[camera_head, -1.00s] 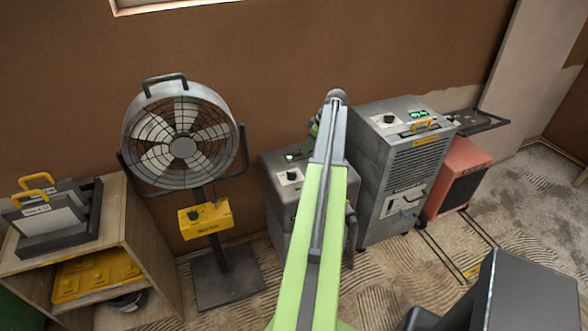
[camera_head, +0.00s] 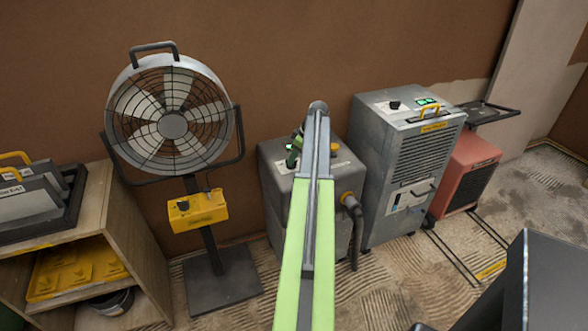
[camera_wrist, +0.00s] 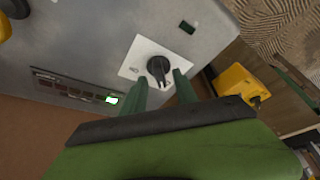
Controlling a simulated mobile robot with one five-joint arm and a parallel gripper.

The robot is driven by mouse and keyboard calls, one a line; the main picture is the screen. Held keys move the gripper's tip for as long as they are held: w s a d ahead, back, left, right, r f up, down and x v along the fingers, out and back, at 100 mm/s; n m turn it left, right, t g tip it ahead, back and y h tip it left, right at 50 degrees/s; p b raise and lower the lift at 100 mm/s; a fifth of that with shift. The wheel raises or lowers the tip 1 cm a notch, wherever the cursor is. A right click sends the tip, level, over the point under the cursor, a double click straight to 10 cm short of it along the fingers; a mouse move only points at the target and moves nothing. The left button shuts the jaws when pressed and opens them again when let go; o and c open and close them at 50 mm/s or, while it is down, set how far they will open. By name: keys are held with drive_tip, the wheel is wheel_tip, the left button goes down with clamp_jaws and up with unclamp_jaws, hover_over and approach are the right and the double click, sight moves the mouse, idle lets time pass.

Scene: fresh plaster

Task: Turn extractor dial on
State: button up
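The extractor is the grey box (camera_head: 272,205) with a hose, in the middle of the head view by the wall. In the wrist view its top panel (camera_wrist: 90,45) fills the upper left. Its black dial (camera_wrist: 159,68) sits on a white plate (camera_wrist: 133,62) there. My gripper (camera_wrist: 160,80) is open, with one green finger on each side of the dial's near end; I cannot tell whether they touch it. In the head view my gripper (camera_head: 294,150) is over the extractor's top, and the dial is hidden. A green light (camera_wrist: 112,100) glows on the panel.
A fan (camera_head: 172,125) with a yellow control box (camera_head: 200,211) stands left of the extractor. A grey dehumidifier (camera_head: 405,160) and a red heater (camera_head: 468,172) stand to the right. A wooden shelf (camera_head: 145,240) is at far left. The hose (camera_head: 355,235) hangs at the extractor's right side.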

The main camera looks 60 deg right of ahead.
drive_tip(key=shift+x, duration=0.8)
drive_tip(key=shift+r, duration=0.1)
clamp_jaws()
